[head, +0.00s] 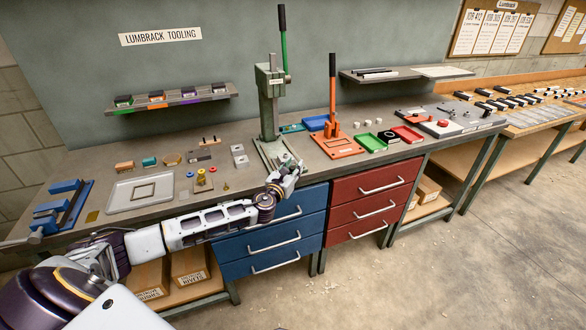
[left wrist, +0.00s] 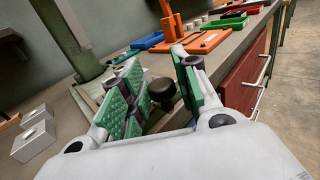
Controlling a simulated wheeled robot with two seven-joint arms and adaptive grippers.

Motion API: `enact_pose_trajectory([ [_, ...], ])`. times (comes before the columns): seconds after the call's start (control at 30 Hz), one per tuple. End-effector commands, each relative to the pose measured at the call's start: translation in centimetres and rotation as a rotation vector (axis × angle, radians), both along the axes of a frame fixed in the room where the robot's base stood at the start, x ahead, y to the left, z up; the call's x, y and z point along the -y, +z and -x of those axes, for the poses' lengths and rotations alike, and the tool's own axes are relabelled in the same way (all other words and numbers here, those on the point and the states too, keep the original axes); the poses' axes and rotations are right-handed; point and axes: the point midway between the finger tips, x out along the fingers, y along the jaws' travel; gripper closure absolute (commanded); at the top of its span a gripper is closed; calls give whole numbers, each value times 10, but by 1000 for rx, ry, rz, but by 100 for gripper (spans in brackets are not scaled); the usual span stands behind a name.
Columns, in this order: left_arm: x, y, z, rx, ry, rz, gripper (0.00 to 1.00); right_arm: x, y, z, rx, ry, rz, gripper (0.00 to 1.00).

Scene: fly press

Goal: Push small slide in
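The green press (head: 268,115) stands on the bench with its green-handled lever up, and its base plate (head: 268,153) lies at the bench's front. My left gripper (head: 294,167) is at the front right of this base and hides part of it. In the left wrist view my left gripper (left wrist: 158,95) is open, with green-padded fingers. A dark round knob (left wrist: 162,91) shows between the fingers, with a visible gap to the right pad. Whether a finger touches it I cannot tell. The slide's body is hidden behind the fingers. My right gripper is not in view.
An orange press (head: 334,140) stands to the right, with green (head: 369,142) and red (head: 406,134) trays beyond it. Small blocks (head: 239,155) lie left of the green press. Blue drawers (head: 272,240) are below the bench edge.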

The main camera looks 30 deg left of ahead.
Motion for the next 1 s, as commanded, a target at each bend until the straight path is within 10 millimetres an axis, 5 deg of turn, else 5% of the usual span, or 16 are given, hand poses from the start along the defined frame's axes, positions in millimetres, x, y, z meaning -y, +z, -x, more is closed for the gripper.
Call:
enact_pose_trajectory([
  [0.1, 0, 0, 0, 0, 0, 0, 69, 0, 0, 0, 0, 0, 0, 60],
  [0.37, 0, 0, 0, 0, 0, 0, 100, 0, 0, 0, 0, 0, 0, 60],
  [0.67, -3, 0, -3, 1, 1, 0, 100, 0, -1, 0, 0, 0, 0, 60],
  [1.0, -28, 0, -24, 1, 1, 0, 100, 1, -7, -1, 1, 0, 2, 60],
])
